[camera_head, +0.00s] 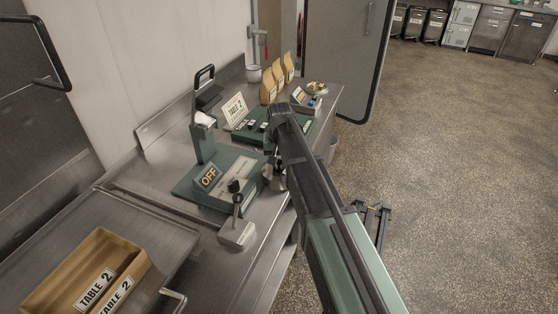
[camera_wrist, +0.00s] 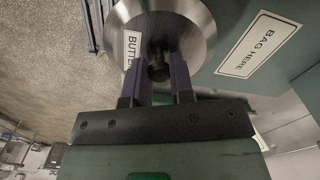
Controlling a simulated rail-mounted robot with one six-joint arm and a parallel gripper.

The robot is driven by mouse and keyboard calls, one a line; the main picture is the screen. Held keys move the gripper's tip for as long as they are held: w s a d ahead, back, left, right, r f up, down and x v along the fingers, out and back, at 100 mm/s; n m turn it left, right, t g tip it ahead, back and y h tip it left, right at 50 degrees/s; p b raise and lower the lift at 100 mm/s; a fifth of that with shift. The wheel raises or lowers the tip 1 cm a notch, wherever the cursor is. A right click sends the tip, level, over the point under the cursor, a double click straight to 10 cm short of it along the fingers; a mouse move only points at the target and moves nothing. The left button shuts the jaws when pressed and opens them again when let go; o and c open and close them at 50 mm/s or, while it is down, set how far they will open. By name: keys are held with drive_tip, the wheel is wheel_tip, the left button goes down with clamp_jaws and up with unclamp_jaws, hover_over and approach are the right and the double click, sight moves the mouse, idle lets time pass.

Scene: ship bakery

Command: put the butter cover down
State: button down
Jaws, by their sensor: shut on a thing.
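The butter cover (camera_wrist: 182,22) is a round, shiny metal lid with a dark knob. In the wrist view it sits at the top middle, between my fingers. My gripper (camera_wrist: 158,72) is shut on the cover's knob. A white label with black letters starting "BUTTE" (camera_wrist: 132,48) shows at the cover's left, partly hidden. In the head view my gripper (camera_head: 272,172) is at the right edge of the green "OFF" press, mostly hidden by my own arm. Whether the cover touches a surface beneath it, I cannot tell.
A green press with an "OFF" sign (camera_head: 208,177) stands on the steel counter (camera_head: 150,180). A "BAG HERE" label (camera_wrist: 258,44) lies beside the cover. A "TABLE 2" card (camera_head: 234,110), paper bags (camera_head: 269,86) and a cardboard box (camera_head: 60,262) stand around. Open floor lies right.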

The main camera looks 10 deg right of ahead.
drive_tip(key=c, duration=1)
unclamp_jaws()
